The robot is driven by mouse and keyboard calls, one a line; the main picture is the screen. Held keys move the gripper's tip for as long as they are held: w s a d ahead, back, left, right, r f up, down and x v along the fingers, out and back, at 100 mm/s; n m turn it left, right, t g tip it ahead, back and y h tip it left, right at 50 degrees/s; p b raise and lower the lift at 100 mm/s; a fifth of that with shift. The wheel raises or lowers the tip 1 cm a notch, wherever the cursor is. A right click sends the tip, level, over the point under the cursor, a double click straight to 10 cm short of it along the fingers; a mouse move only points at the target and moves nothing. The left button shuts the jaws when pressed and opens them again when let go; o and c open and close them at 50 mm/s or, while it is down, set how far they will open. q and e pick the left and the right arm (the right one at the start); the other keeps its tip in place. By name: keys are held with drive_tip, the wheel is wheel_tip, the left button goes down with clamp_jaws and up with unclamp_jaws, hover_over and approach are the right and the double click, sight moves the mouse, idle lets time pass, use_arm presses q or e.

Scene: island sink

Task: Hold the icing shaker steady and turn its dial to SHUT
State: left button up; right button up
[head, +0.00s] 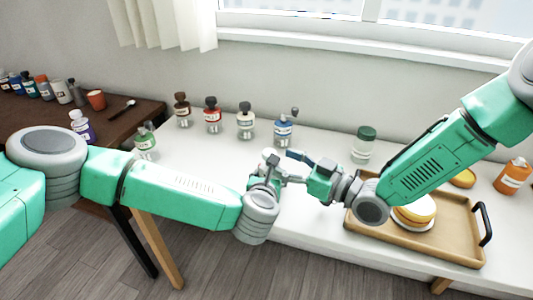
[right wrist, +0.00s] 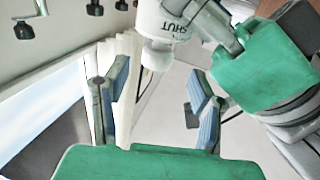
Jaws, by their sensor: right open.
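The icing shaker (right wrist: 160,22) is a pale, rounded body with the dark word SHUT on it, cut by the top edge of the right wrist view. A narrower pale end points down in that picture. My left gripper (head: 272,168) has its grey fingers against the shaker, which it holds above the white counter; its green body (right wrist: 265,65) shows in the right wrist view. My right gripper (head: 294,168) is open and empty, facing the left one. In the right wrist view its two blue-padded fingers (right wrist: 158,95) stand apart below the shaker. In the head view the shaker is mostly hidden.
Several labelled bottles (head: 246,122) line the counter's back. A green-lidded jar (head: 363,146) stands behind my right arm. A wooden tray (head: 455,240) with yellow-topped food (head: 416,212) lies to the right, near an orange bottle (head: 513,177). A brown table (head: 120,115) adjoins at left.

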sight(266, 151)
drive_tip(key=x, duration=0.5)
drive_tip(key=shift+w+a, duration=0.15)
drive_tip(key=shift+w, duration=0.05)
clamp_jaws()
